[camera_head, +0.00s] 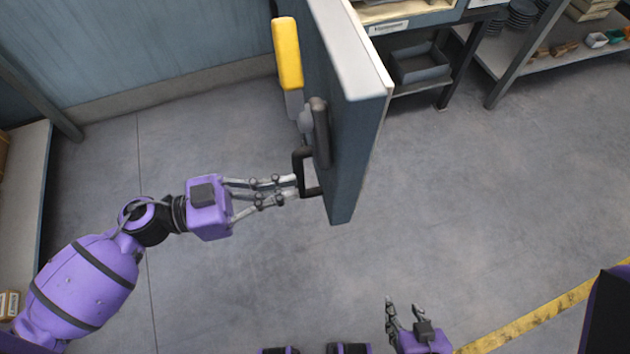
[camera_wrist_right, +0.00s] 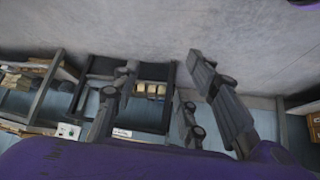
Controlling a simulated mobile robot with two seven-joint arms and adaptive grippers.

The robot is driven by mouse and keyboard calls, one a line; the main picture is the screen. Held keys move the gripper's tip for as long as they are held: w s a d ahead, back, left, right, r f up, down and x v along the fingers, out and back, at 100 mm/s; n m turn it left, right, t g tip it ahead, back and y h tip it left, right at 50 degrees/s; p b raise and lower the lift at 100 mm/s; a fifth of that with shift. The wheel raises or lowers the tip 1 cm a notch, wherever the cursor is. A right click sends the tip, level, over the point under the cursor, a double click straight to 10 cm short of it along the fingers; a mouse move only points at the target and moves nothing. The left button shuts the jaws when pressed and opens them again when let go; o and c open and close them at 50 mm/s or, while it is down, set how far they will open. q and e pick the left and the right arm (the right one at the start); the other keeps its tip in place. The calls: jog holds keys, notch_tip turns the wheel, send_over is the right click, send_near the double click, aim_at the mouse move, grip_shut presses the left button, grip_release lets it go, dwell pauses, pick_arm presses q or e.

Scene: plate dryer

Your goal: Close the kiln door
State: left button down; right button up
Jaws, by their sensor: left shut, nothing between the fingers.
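The kiln door (camera_head: 350,150) is a thick grey-blue slab with a pale edge, standing swung open and seen from above in the head view. A black handle (camera_head: 302,160) sticks out from its left face, beside a dark rounded bar (camera_head: 320,133). A yellow lever grip (camera_head: 287,52) stands higher up on the same face. My left gripper (camera_head: 294,186) is shut, with its tips right at the lower part of the handle; I cannot tell whether they touch it. My right gripper (camera_head: 405,306) is open and empty, away from the door. It also shows in the right wrist view (camera_wrist_right: 163,80).
A workbench with a grey bin (camera_head: 420,65) stands behind the door to the right. Shelving with dark plates (camera_head: 520,15) is at the upper right. A low bench (camera_head: 25,200) is at the left. The floor (camera_head: 480,200) around the door is clear.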

aim_at(333, 183)
pick_arm(q)
jog(key=x, duration=0.5)
jog(key=shift+d+p, duration=0.3)
